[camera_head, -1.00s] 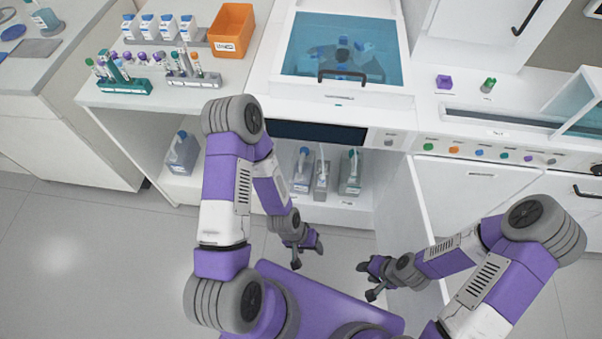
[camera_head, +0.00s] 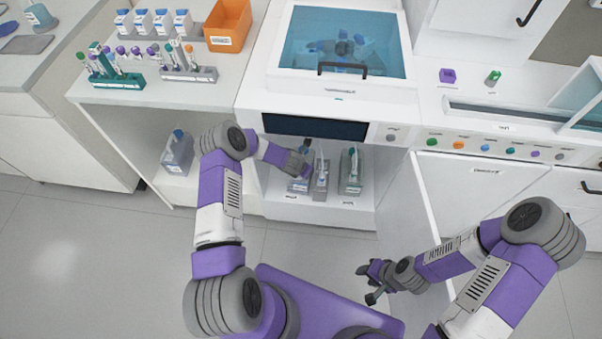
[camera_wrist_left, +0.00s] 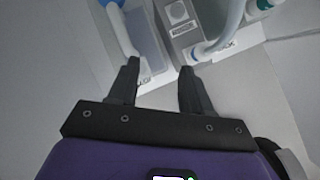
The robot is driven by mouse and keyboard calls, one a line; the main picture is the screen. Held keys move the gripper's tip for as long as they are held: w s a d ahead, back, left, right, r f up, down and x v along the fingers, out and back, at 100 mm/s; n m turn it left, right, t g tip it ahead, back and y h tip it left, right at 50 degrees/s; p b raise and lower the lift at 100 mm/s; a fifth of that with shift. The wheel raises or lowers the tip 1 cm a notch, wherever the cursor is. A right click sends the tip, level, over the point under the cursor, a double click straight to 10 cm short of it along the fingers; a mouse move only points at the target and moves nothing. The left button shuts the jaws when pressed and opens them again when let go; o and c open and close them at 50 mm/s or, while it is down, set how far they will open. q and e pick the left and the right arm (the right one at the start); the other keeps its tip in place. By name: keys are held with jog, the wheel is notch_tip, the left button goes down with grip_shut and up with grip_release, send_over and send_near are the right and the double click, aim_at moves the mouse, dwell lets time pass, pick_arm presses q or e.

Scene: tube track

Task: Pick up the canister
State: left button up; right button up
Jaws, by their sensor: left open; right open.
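Three canisters stand on the low shelf under the centrifuge-like machine: a pale left one with a blue top (camera_head: 298,185), a grey middle one (camera_head: 321,182) and a green-capped right one (camera_head: 350,175). The task does not say which canister is meant. My left gripper (camera_wrist_left: 160,70) is open and empty, its fingers pointing at the bases of the left canister (camera_wrist_left: 148,40) and the grey canister (camera_wrist_left: 182,18). The left arm partly hides the left canister in the head view. My right gripper (camera_head: 367,284) is open and empty over the floor.
Another blue-capped canister (camera_head: 177,154) stands under the left bench. Tube racks (camera_head: 118,80), several bottles and an orange bin (camera_head: 228,26) stand on top. The shelf's side walls and the machine above bound the opening. The floor in front is clear.

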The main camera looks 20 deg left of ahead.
pick_arm(q)
jog(key=w+a+n, duration=0.2)
jog(key=n, duration=0.1)
jog(key=w+a+n, duration=0.2)
jog(key=n, duration=0.1)
jog(key=shift+a+f+t+y+b, duration=0.2)
jog(key=shift+a+t+y+b, duration=0.1)
jog(key=shift+a, duration=0.1)
jog(key=shift+w+a+f+n+b, duration=0.1)
jog(key=shift+w+f+n+b, duration=0.3)
jog(key=shift+w+f, duration=0.45)
jog(key=shift+b+x, duration=1.95)
jog(key=shift+x, duration=0.65)
jog(key=shift+s, duration=0.15)
jog(key=shift+c, duration=0.3)
grip_shut()
